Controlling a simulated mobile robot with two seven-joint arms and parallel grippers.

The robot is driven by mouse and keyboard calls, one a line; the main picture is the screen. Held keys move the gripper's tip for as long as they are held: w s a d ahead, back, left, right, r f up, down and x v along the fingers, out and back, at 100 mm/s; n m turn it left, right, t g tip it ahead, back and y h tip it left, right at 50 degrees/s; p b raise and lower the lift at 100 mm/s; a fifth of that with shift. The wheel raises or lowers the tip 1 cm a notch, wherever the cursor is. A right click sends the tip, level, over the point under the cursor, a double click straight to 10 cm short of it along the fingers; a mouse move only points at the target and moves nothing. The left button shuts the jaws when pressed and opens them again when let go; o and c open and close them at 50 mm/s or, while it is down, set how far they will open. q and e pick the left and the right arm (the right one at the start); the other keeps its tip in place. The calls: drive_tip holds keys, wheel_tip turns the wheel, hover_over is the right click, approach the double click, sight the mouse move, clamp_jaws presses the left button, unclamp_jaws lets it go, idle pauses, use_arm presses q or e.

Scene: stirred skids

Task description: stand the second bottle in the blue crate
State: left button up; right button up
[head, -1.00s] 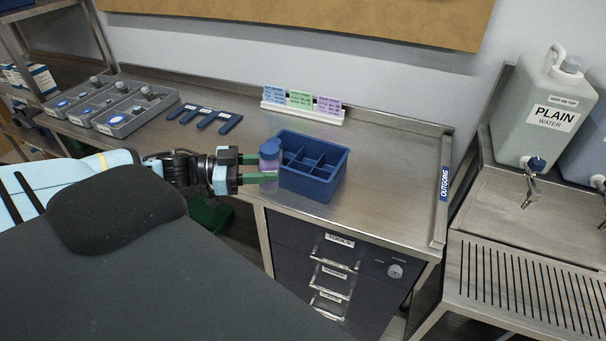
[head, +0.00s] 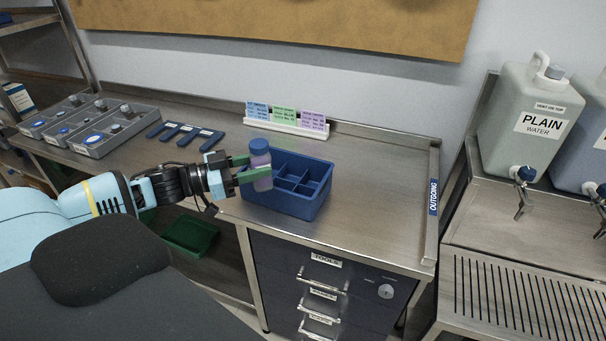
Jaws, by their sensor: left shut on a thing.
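The blue crate (head: 299,206) stands on the steel bench and is split into several compartments. The compartments that I can see look empty; the left ones are partly hidden behind the bottle and gripper. My left gripper (head: 257,172), with green fingers, is shut on a bottle (head: 261,160) with a blue cap and pale purple contents. The bottle is close to upright and overlaps the crate's left end in the head view. I cannot tell whether its base is inside a compartment or above it. My right gripper is not in view.
Grey trays (head: 113,131) with round items stand at the left of the bench, beside several dark blue flat pieces (head: 185,134). A white card rack (head: 287,125) stands behind the crate. The bench right of the crate is clear up to the raised OUTGOING edge (head: 433,197).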

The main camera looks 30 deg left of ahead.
use_arm(q)
drive_tip(key=b+x, duration=0.1)
drive_tip(key=x, duration=0.8)
drive_tip(key=shift+w+d+f+b, duration=0.15)
drive_tip(key=shift+d+f+b, duration=0.15)
drive_tip(key=shift+f, duration=0.15)
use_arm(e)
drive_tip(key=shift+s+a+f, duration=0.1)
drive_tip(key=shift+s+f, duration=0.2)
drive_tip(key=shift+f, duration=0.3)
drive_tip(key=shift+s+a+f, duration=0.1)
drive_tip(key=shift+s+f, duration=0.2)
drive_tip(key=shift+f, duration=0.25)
use_arm(q)
drive_tip(key=shift+w+d+f, duration=0.1)
drive_tip(key=shift+f, duration=0.75)
drive_tip(key=shift+w+d+f, duration=0.1)
drive_tip(key=shift+f, duration=0.8)
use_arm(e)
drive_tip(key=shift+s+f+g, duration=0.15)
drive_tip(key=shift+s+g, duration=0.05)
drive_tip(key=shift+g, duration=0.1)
use_arm(q)
drive_tip(key=shift+f, duration=0.15)
drive_tip(key=shift+f, duration=0.35)
